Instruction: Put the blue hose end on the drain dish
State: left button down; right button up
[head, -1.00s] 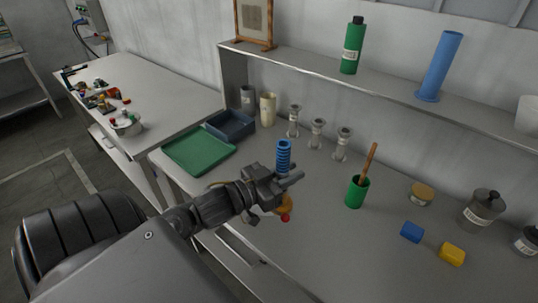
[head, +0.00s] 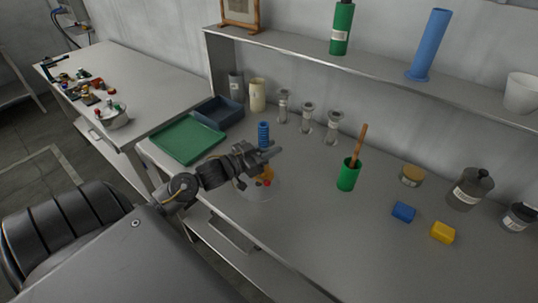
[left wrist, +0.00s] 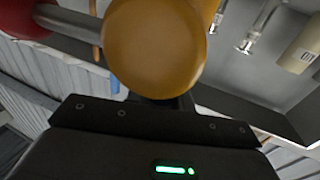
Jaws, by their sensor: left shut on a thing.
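The blue ribbed hose end (head: 264,134) stands upright out of the top of my left gripper (head: 268,154), which is shut on it above the bench's front left part. An orange rounded part (head: 266,173) with a red knob hangs below the jaws; in the left wrist view the orange part (left wrist: 155,45) fills the upper middle, with a grey rod and a dark red end at left. A faint, pale round outline (head: 262,193) lies below the gripper, perhaps the drain dish; it is partly hidden, and I cannot tell whether anything touches it. My right gripper is not in view.
A green tray (head: 187,139) and a dark blue bin (head: 219,112) are at the left. Several glass fittings (head: 306,118) stand behind. A green cup with a wooden handle (head: 347,176) is to the right, near blue (head: 403,212) and yellow (head: 443,232) blocks. The front middle bench is clear.

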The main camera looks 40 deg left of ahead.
pick_arm(q)
jog(key=f, duration=0.1)
jog(key=f+p, duration=0.1)
jog(key=f, duration=0.1)
jog(key=shift+w+a+f, duration=0.1)
jog(key=shift+w+a, duration=0.1)
jog(key=shift+f, duration=0.2)
jog(key=shift+f, duration=0.2)
jog(key=c, duration=1.2)
grip_release()
jog(key=shift+r, duration=0.1)
